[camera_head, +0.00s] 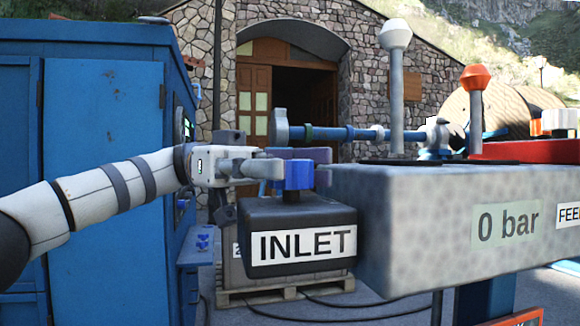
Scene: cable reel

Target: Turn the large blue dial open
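The large blue dial (298,177) sits on top of a dark box with a white INLET label (302,244), at the left end of the grey concrete-like block. My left gripper (284,168) reaches in from the left at dial height. Its near grey finger ends at the dial's left side and overlaps it in the picture. A purplish part behind the dial may be the far finger. I cannot tell whether the fingers press on the dial. My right gripper is not in view.
The grey block (440,225) with a "0 bar" label fills the right. A white-knobbed lever (396,90) and an orange-knobbed lever (476,105) rise from it. A blue bar (350,133) passes behind the dial. A blue cabinet (105,110) stands left, a pallet (285,292) below.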

